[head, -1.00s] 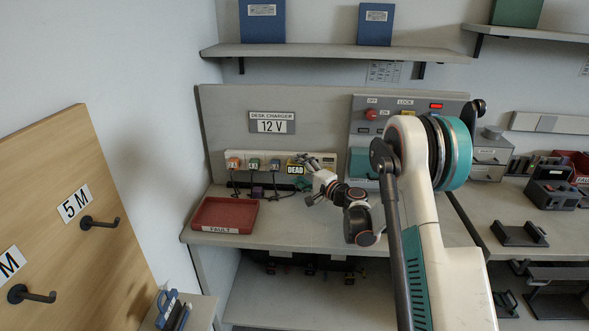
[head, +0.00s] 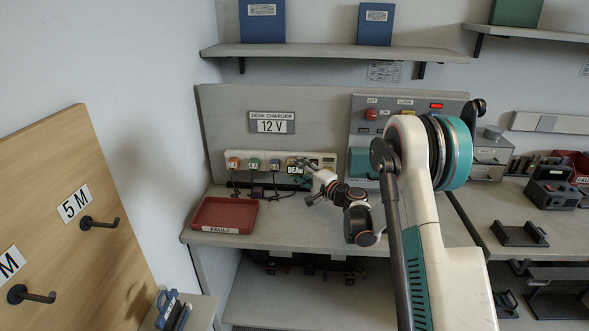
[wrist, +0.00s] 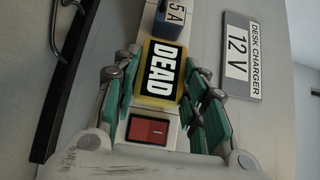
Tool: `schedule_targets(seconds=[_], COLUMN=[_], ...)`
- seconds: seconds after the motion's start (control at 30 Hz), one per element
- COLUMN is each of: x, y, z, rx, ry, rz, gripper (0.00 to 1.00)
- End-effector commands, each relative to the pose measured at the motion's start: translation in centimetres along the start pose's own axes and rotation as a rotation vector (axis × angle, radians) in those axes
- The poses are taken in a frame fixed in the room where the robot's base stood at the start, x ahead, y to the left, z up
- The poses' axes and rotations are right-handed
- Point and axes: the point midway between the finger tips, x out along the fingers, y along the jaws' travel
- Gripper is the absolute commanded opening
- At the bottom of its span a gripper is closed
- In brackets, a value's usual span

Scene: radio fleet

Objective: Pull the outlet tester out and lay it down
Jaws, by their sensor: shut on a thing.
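The outlet tester (head: 294,169) is a yellow-edged block with a black and white DEAD label. It is at the right part of the pale socket strip (head: 243,165) on the back panel, and it fills the middle of the wrist view (wrist: 162,70). My gripper (head: 304,172) has teal-padded fingers, one on each side of the tester in the wrist view (wrist: 154,88), and is shut on it. The gripper partly covers the tester's right side in the head view. Whether its prongs are in the socket is hidden.
A red switch (wrist: 147,129) sits beside the tester on the strip. Several plugs with hanging cords (head: 254,164) are to its left. A red FAULT tray (head: 224,215) stands at the desk's left. The desk front (head: 290,232) is clear.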

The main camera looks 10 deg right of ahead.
Motion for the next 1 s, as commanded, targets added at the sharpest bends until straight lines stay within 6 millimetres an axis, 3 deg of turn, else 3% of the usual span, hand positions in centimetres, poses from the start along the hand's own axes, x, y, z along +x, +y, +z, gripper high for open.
schedule_targets(seconds=[1.0], x=[-1.01], y=[0.03], z=[1.09], rx=[0.0], ry=[-0.001], rz=[0.0], gripper=[0.01])
